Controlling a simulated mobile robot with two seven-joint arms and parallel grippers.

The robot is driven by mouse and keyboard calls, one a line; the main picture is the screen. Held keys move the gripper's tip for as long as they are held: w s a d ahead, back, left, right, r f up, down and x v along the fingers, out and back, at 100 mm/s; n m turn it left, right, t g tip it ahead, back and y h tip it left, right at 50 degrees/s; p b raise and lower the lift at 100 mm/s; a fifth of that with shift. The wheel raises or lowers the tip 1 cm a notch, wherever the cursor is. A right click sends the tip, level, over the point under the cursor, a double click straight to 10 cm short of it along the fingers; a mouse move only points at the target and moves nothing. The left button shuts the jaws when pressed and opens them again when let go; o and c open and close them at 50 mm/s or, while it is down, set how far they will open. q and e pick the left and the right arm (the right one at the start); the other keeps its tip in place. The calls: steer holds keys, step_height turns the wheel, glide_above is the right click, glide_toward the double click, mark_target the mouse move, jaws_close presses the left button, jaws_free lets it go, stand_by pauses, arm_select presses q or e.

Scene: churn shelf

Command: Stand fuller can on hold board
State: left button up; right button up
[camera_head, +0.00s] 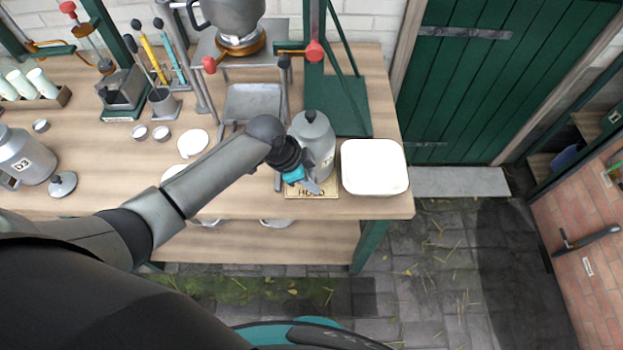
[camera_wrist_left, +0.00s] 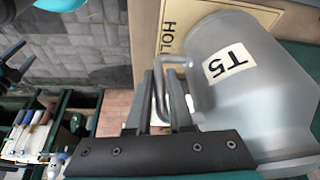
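The grey fuller can (camera_head: 313,140) has a domed lid with a knob. It stands upright over the hold board (camera_head: 297,194) near the table's front edge. In the left wrist view the can (camera_wrist_left: 255,95) bears a "T5" label, and its base is by the board (camera_wrist_left: 172,38), which reads HOLD. I cannot tell whether it fully rests on the board. My left gripper (camera_head: 312,184) is at the can's front left side. In the wrist view its fingers (camera_wrist_left: 166,100) are closed around the can's side handle.
A white basin (camera_head: 374,167) stands close to the right of the can. A can labelled D3 (camera_head: 25,160) and a loose lid (camera_head: 62,184) are at the far left. A green press stand (camera_head: 340,105) is behind. White dishes (camera_head: 193,142) lie left of my arm.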

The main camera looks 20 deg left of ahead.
arm_select(q)
steer(key=o, duration=0.4)
steer(key=shift+c, duration=0.2)
steer(key=p+v, duration=0.2)
steer(key=v, duration=1)
steer(key=shift+r, duration=0.2)
steer(key=shift+d, duration=0.15)
